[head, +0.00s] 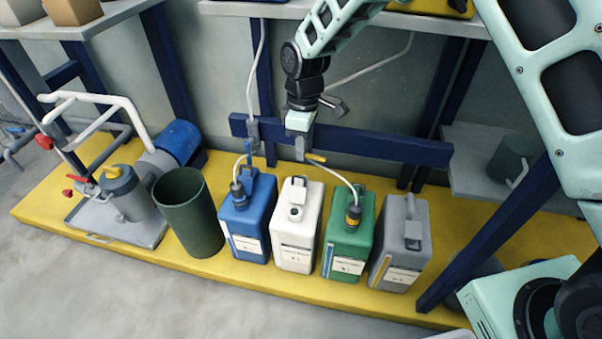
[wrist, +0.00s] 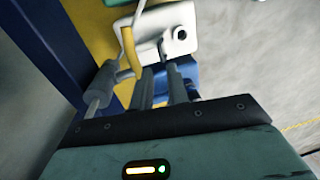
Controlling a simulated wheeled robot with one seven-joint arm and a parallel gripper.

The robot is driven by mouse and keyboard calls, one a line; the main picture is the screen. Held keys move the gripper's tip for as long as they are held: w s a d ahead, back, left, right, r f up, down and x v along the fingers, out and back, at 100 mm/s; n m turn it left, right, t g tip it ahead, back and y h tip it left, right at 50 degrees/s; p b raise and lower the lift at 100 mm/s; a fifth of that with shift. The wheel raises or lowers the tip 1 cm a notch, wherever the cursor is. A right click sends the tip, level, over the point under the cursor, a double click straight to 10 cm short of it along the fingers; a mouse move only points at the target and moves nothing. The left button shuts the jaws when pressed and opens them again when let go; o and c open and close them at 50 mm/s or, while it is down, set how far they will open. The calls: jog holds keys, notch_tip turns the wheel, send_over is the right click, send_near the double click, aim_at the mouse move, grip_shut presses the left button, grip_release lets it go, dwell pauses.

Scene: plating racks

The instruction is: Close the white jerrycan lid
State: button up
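The white jerrycan (head: 294,241) stands upright between the blue and green ones. A round neck with a dark hole shows on its top, in the head view and in the wrist view (wrist: 180,33). A raised white piece (head: 299,182) stands at the back of its top; I cannot tell surely whether it is the lid or the handle. My gripper (head: 302,155) hangs above and behind the jerrycan, apart from it. In the wrist view its two dark fingers (wrist: 161,72) point toward the white jerrycan, with a narrow gap and nothing seen between them.
A yellow-ended pipe piece (head: 316,158) is close beside my fingers. Blue (head: 248,215), green (head: 345,238) and grey (head: 384,258) jerrycans stand in the row, hoses entering the blue and green ones. A blue rail (head: 380,148) runs behind. A dark green bin (head: 188,215) is left.

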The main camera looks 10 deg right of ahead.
jog(key=b, duration=0.3)
send_over(298, 189)
jog(key=w+d, duration=0.1)
jog(key=w, duration=0.1)
jog(key=f, duration=0.6)
jog(key=shift+s+f, duration=0.2)
jog(key=shift+f, duration=0.1)
jog(key=shift+c, duration=0.4)
grip_shut()
